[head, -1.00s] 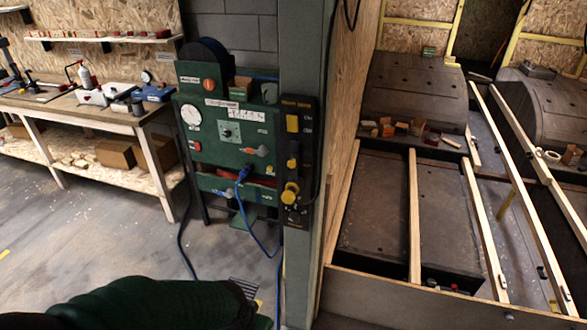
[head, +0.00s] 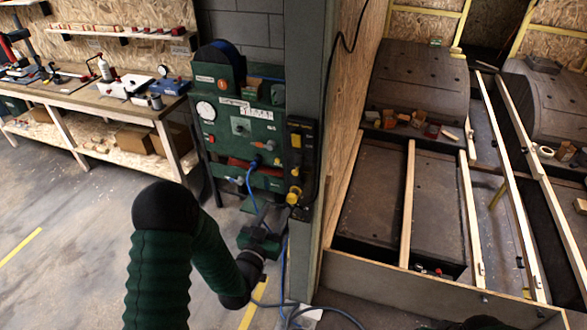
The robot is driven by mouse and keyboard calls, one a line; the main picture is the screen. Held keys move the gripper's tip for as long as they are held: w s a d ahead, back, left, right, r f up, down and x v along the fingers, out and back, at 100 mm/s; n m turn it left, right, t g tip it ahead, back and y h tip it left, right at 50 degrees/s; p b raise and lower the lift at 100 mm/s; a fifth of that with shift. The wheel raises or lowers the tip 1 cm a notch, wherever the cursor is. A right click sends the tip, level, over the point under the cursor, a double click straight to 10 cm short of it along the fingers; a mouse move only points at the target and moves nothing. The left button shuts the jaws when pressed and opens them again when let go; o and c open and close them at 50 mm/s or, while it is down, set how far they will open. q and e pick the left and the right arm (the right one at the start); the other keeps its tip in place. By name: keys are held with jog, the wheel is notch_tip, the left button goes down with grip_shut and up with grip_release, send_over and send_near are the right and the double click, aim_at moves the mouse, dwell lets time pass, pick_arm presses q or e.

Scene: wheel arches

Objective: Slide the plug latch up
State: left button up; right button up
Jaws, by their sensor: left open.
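A narrow black panel (head: 301,165) is mounted on the grey post, with several yellow parts on it. A yellow block (head: 296,141) sits high on the panel, and a round yellow plug (head: 294,196) sits at its lower end. The plug latch is too small here to tell apart from the parts around the plug. My left gripper (head: 273,217) is open and empty, below and left of the plug, in front of the lower part of the green cabinet. It looks apart from the plug. My right gripper does not show.
A green cabinet (head: 240,128) with a gauge and blue cable stands left of the post (head: 303,60). A workbench (head: 95,98) is farther left. A low wooden frame (head: 390,275) with dark panels fills the right. Cables lie on the floor below the post.

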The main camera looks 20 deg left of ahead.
pick_arm(q)
jog(key=p, duration=0.3)
send_near(295, 174)
jog(key=w+p, duration=0.1)
jog(key=w, duration=0.3)
jog(key=w+p, duration=0.1)
jog(key=w, duration=0.3)
jog(key=shift+w+d+r, duration=0.1)
jog(key=shift+w+d, duration=0.1)
jog(key=shift+w, duration=0.15)
jog(key=shift+w+a, duration=0.1)
jog(key=shift+w, duration=0.2)
jog(key=shift+a, duration=0.1)
jog(key=shift+c, duration=0.2)
jog(key=shift+s, duration=0.1)
jog(key=shift+c, duration=1.2)
grip_shut()
